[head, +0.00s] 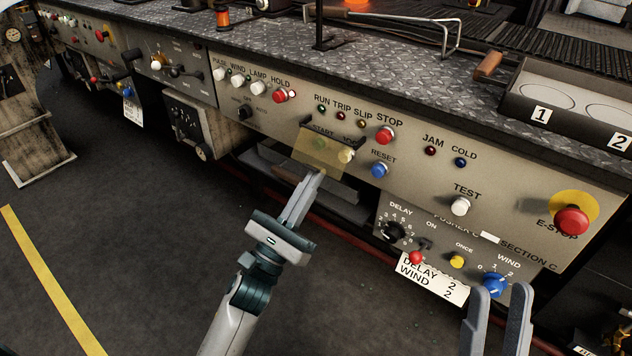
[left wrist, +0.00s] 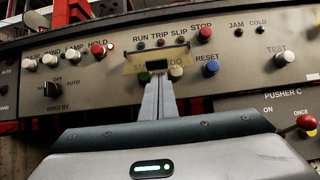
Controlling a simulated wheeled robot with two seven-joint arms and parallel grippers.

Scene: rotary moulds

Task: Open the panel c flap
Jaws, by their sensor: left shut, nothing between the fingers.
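The panel c flap is a see-through yellow cover (head: 308,150) over the START and JOG buttons, below the RUN, TRIP and SLIP lamps. It also shows in the left wrist view (left wrist: 138,60), straight ahead of the fingers. My left gripper (head: 319,174) is shut and empty, its fingertips at the flap's lower edge. In the left wrist view the fingertips (left wrist: 157,76) overlap that edge; I cannot tell if they touch it. How far the flap is tilted is unclear. My right gripper (head: 500,290) is open in front of the blue WIND knob (head: 494,285).
The red E-STOP (head: 571,221) is at the right. A metal ledge overhangs the panel.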

